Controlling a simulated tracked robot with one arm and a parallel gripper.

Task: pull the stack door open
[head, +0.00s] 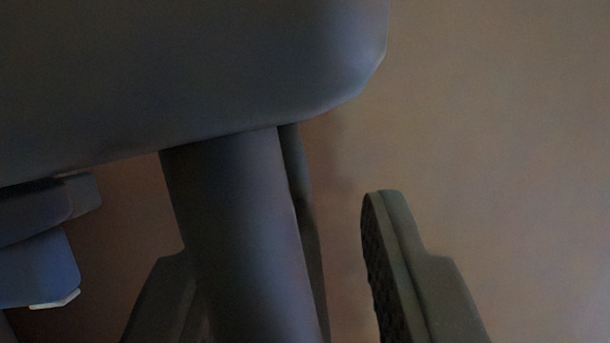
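No stack door or handle can be made out in the head view. My gripper (277,225) points away from me with its two fingers wide apart. The right finger, with a dark ridged pad, shows clearly. The left finger is partly hidden behind a thick dark grey post (235,225), which crosses in front of the gripper. I cannot tell whether the post touches a finger. No held thing shows between the fingers, though the post hides part of the gap.
A large dark grey rounded body (190,65) fills the upper left and joins the post's top. A blue piece with a pale edge (38,268) is at the far left. A plain tan surface (500,150) fills the right; I cannot tell whether it is wall, door or floor.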

